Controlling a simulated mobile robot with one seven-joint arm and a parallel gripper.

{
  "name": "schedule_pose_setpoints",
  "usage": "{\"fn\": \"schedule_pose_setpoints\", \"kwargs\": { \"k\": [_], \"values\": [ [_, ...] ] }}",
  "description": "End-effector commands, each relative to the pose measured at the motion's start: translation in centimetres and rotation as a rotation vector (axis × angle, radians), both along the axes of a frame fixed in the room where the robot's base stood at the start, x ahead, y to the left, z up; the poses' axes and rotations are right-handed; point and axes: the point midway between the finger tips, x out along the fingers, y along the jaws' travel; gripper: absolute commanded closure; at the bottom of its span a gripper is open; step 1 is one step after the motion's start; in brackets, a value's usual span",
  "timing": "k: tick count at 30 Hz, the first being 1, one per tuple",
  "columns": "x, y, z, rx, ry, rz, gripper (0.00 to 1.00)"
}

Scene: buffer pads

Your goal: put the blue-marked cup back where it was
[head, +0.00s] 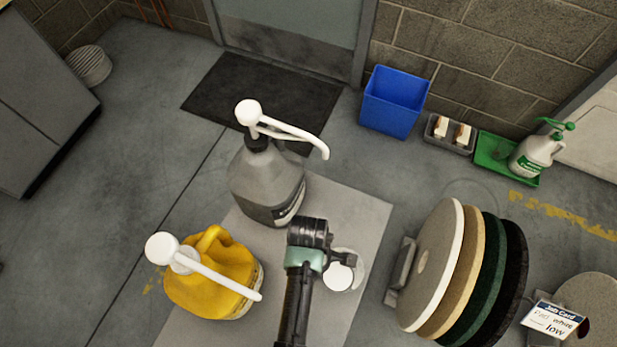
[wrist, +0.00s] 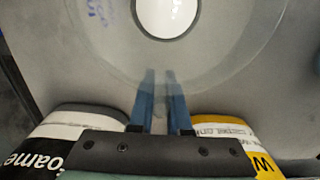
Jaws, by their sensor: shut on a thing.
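The cup (head: 357,269) is clear, with a white round patch inside. In the wrist view the cup (wrist: 222,42) fills the top, and blue marks show on its left side. I cannot tell if the white patch is liquid or the cup's base. My gripper (head: 347,261) is over the grey mat (head: 362,215), at the cup's near side. In the wrist view the blue fingers of my gripper (wrist: 162,78) are close together on the cup's near wall. I cannot tell whether the cup touches the mat.
A grey pump jug (head: 265,185) stands behind my gripper, and a yellow pump jug (head: 205,285) stands to its left. Round pads (head: 440,265) stand in a rack at right, near a job card (head: 552,318). A blue bin (head: 393,103) and green tray (head: 490,150) are further back.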

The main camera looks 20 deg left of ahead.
Motion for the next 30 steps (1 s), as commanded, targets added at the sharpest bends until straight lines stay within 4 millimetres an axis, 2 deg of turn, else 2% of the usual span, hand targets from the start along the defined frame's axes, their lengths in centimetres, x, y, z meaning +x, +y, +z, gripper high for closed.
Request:
{"fn": "schedule_pose_setpoints", "kwargs": {
  "k": [3,4,9,20,23,30],
  "values": [
    [0.0,0.0,-0.3,0.000,0.000,0.000,1.00],
    [0.0,0.0,-0.3,0.000,0.000,0.000,0.82],
    [0.0,0.0,-0.2,0.000,0.000,0.000,0.54],
    [0.0,0.0,0.4,0.000,0.000,0.000,0.54],
    [0.1,0.0,1.7,0.001,-0.002,0.000,0.54],
    [0.1,0.0,7.0,0.001,-0.004,0.000,0.54]
  ]
}}
